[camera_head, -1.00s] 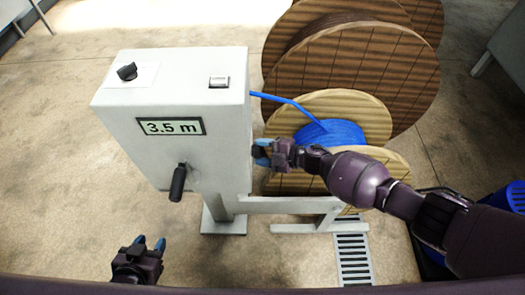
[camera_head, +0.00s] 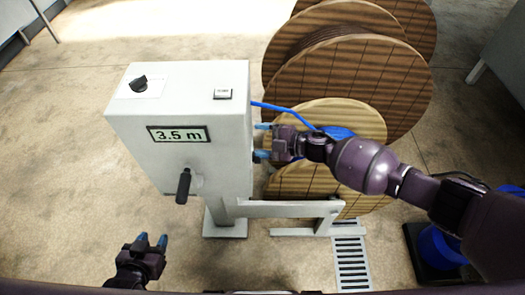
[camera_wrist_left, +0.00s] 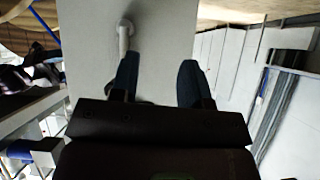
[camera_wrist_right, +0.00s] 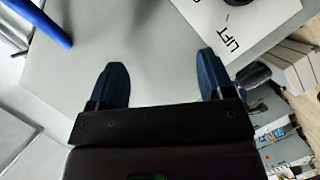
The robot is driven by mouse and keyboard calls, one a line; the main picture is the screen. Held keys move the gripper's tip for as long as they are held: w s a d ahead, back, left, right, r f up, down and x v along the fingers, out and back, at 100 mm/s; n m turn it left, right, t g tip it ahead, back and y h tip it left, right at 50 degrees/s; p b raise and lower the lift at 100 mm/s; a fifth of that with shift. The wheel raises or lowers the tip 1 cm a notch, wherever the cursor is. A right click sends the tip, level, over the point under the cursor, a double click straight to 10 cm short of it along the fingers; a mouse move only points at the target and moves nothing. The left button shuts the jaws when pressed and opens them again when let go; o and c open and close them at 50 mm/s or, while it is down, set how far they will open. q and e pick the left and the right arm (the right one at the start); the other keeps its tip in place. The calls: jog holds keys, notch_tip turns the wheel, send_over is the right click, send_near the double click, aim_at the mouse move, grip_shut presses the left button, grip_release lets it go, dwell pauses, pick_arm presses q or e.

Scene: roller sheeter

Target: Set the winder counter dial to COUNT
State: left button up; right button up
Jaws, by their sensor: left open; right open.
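The winder is a pale grey cabinet (camera_head: 180,155) on a stand. A black dial (camera_head: 139,83) sits on a white plate on its top left; its lettering is too small to read. My right gripper (camera_head: 264,141) is open and empty beside the cabinet's right side, away from the dial. In the right wrist view, a pale panel and a white label reading "LIFT" (camera_wrist_right: 232,25) lie beyond its fingers. My left gripper (camera_head: 152,240) is open and empty, low in front of the cabinet. The left wrist view shows a pale cabinet face beyond its fingers.
A display (camera_head: 179,134) on the front reads 3.5 m, with a black crank handle (camera_head: 184,186) below. Blue cable (camera_head: 283,109) runs right to wooden spools (camera_head: 345,75). Floor left of the cabinet is clear.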

pick_arm(q)
jog(key=shift+s+a+r+p, duration=0.3)
jog(key=shift+s+r+p, duration=0.4)
jog(key=shift+p, duration=0.75)
pick_arm(e)
notch_tip(320, 180, up, 11)
jog(key=shift+f, duration=0.2)
pick_arm(q)
jog(key=shift+w+d+r, duration=0.1)
jog(key=shift+w+r, duration=0.3)
jog(key=shift+w, duration=0.1)
pick_arm(e)
jog(key=shift+d, duration=0.1)
